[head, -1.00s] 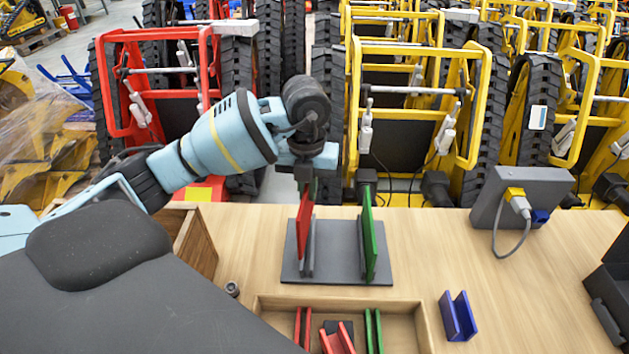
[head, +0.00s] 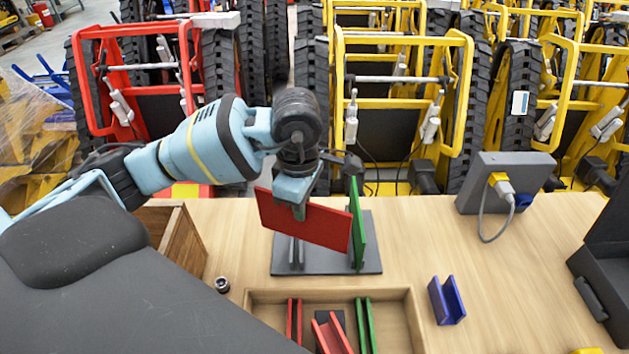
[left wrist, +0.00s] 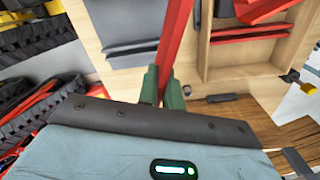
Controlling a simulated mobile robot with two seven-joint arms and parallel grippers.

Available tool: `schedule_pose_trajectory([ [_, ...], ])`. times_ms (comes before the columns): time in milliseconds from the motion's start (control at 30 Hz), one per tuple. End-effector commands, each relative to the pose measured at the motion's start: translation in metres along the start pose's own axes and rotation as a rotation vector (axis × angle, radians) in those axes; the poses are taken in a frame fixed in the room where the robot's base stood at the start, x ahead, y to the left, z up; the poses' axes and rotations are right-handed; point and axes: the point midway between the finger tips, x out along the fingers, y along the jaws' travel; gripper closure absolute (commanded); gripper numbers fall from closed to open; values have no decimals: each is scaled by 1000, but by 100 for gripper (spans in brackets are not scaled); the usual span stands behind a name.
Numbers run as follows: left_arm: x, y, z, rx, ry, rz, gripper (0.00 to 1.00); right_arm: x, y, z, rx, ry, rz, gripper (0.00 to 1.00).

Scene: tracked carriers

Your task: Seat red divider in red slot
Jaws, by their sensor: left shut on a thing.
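The red divider (head: 305,222) is a flat panel with its broad face toward me in the head view, slightly tilted. My left gripper (head: 291,208) is shut on its upper edge and holds it over the grey rack (head: 322,268). In the left wrist view, the divider (left wrist: 174,42) runs up from between the fingertips (left wrist: 162,82). A pair of narrow red strips, seemingly the red slot (head: 294,320), lies in the wooden tray (head: 330,296) in front. The divider hides part of the rack. My right gripper is not in view.
A green divider (head: 357,225) stands upright in the rack, close to the red divider's right edge. The tray also holds a red channel piece (head: 331,333) and green strips (head: 363,325). A blue channel piece (head: 446,300) and a grey box (head: 505,183) stand right.

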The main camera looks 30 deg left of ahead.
Motion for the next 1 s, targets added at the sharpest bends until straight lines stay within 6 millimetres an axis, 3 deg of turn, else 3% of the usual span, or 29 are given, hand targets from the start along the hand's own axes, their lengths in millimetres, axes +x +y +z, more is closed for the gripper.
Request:
schedule_pose_trajectory([
  [700,5,-47,20,1330,-9,-7,100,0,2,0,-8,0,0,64],
  [1000,6,-60,23,1685,-17,-11,100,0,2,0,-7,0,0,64],
])
